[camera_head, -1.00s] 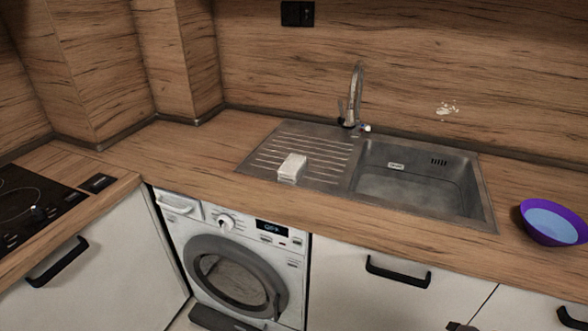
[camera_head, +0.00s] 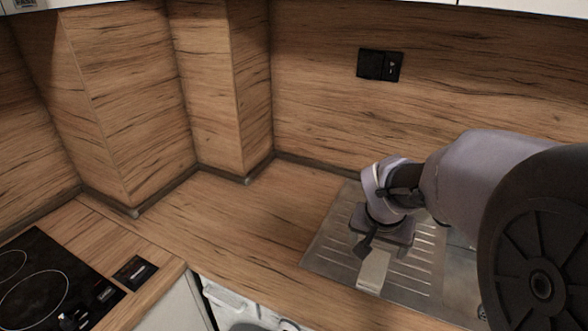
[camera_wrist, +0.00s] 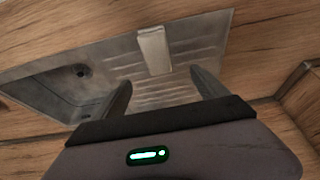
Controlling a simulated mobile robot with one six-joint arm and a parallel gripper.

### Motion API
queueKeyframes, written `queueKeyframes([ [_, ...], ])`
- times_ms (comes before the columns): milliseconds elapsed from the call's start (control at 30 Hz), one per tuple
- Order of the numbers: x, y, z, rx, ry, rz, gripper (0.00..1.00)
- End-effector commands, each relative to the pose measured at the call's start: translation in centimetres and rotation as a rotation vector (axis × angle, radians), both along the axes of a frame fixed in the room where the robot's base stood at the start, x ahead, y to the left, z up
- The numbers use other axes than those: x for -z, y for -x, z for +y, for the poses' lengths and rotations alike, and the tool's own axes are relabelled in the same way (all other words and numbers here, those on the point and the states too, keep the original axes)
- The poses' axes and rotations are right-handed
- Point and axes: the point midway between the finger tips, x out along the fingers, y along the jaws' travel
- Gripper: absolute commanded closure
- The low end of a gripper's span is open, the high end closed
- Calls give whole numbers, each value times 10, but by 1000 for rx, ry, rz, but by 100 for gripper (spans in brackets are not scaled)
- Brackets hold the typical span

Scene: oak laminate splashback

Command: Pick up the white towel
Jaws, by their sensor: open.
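The white towel (camera_head: 374,271) is a small folded block on the ribbed steel drainboard of the sink (camera_head: 322,250). In the wrist view the towel (camera_wrist: 153,48) lies just beyond the fingertips, between their lines. My gripper (camera_head: 367,248) is above the drainboard, close behind the towel in the head view, and partly covers its far end. In the wrist view my gripper (camera_wrist: 161,80) has its two fingers spread wide with nothing between them. I cannot tell the exact height gap to the towel.
The sink bowl (camera_wrist: 68,85) shows at the left in the wrist view. The wooden counter (camera_head: 225,225) is clear left of the drainboard. A black hob (camera_head: 45,275) is at lower left. The wood splashback (camera_head: 320,110) and a boxed corner column (camera_head: 215,90) rise behind.

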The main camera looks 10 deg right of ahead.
Motion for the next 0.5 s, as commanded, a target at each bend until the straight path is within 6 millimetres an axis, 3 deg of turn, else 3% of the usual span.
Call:
queueKeyframes([
  [33,22,-3,-3,1,-1,5,16],
  [200,71,-20,-14,-1,-2,5,16],
  [333,95,-29,-20,0,-2,3,16],
  [500,106,-35,-23,0,-2,1,16],
])
